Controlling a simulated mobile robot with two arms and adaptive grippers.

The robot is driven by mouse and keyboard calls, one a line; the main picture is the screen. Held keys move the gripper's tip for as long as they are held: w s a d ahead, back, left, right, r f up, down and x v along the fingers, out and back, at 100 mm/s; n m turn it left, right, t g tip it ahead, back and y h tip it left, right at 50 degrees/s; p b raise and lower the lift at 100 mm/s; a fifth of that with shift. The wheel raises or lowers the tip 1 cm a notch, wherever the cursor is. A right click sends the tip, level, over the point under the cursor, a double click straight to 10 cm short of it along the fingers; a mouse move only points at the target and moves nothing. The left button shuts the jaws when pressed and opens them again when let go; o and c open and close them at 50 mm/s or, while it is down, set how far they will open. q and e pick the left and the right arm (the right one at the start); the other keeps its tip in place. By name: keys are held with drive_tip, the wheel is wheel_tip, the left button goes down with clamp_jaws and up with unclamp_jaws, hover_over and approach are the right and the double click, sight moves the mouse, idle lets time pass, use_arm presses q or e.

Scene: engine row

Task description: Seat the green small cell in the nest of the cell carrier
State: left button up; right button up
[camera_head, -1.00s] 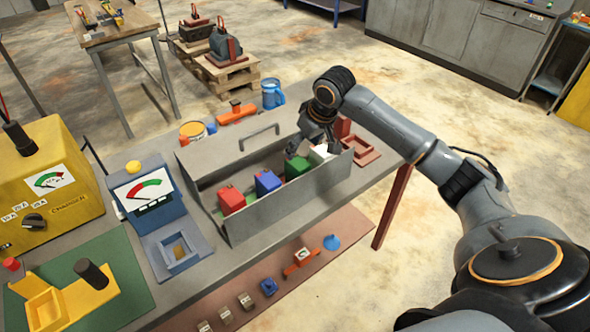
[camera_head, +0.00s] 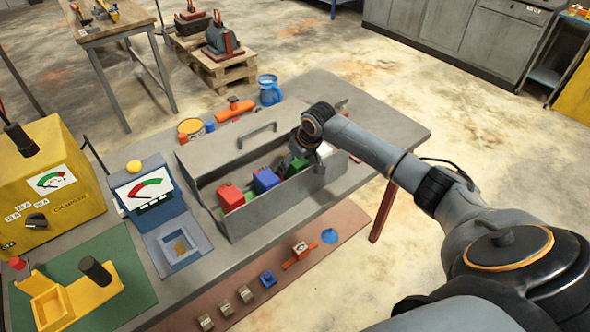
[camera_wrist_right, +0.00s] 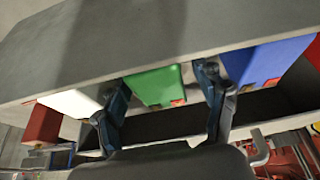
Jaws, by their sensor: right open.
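The green cell (camera_head: 299,166) stands in the long grey open box, right of the blue cell, partly hidden by my right gripper (camera_head: 308,157). In the right wrist view the green cell (camera_wrist_right: 153,88) shows between the two spread fingers of my right gripper (camera_wrist_right: 164,80), which is open. I cannot tell whether the fingers touch the cell. A red block (camera_wrist_right: 42,122) by a frame shows at the left of the wrist view; it may belong to the cell carrier, which my arm largely hides in the head view. My left gripper is out of view.
The grey box (camera_head: 262,215) also holds a red cell (camera_head: 230,196), a blue cell (camera_head: 266,180) and a white cell (camera_wrist_right: 75,102). Its walls and lid handle (camera_head: 258,134) stand near my gripper. A blue meter (camera_head: 147,190) and yellow charger (camera_head: 50,185) stand at left.

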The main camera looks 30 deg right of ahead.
drive_tip(key=shift+s, duration=0.1)
clamp_jaws()
drive_tip(key=shift+r, duration=0.2)
